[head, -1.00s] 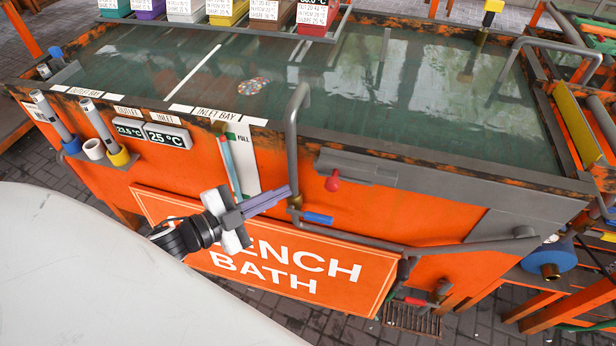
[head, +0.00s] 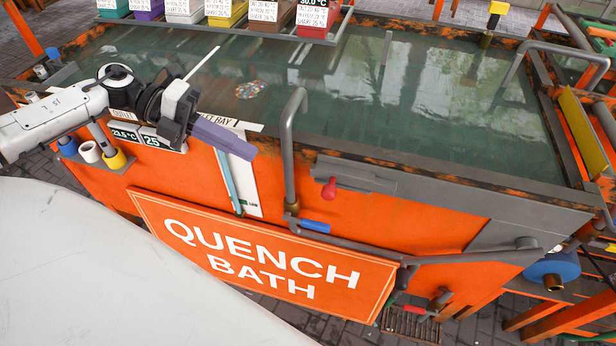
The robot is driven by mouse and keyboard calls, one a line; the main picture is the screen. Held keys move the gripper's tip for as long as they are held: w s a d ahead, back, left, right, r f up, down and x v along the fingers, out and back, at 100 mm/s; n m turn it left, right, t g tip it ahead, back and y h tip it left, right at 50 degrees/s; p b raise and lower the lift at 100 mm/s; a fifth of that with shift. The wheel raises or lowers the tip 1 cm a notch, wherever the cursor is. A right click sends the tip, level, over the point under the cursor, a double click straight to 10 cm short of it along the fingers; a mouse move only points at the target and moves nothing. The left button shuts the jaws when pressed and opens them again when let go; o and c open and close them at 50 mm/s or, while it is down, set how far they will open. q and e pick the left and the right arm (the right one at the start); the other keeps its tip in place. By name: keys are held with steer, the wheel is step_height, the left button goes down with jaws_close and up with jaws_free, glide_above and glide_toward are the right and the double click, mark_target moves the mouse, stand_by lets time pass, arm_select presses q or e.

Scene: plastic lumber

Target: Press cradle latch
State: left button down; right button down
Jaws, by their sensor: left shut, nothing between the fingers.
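No part is marked as a cradle latch, and I cannot tell which one it is. A red knob (head: 329,188) sticks out at the left end of a grey bracket (head: 362,174) on the orange front of the quench bath. My left gripper (head: 252,151) is shut and empty. It is above the bath's front rim, left of the bent grey pipe (head: 288,150), and apart from the red knob. It hides part of the inlet labels and the temperature display. My right gripper is not in view.
The bath (head: 430,225) holds greenish water. A blue-handled valve (head: 315,226) sits at the pipe's foot, above the sign (head: 262,258). Coloured bins (head: 226,12) line the back edge.

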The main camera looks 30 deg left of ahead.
arm_select(q)
glide_toward(330, 191)
steer(key=x, duration=0.3)
steer(key=f+x, duration=0.1)
steer(key=x, duration=0.1)
steer(key=shift+w+a+f, duration=0.15)
steer(key=shift+w, duration=0.1)
stand_by(0.4)
steer(key=d, duration=0.2)
steer(key=w+d, duration=0.1)
steer(key=shift+d+p, duration=0.3)
steer(key=shift+d, duration=0.45)
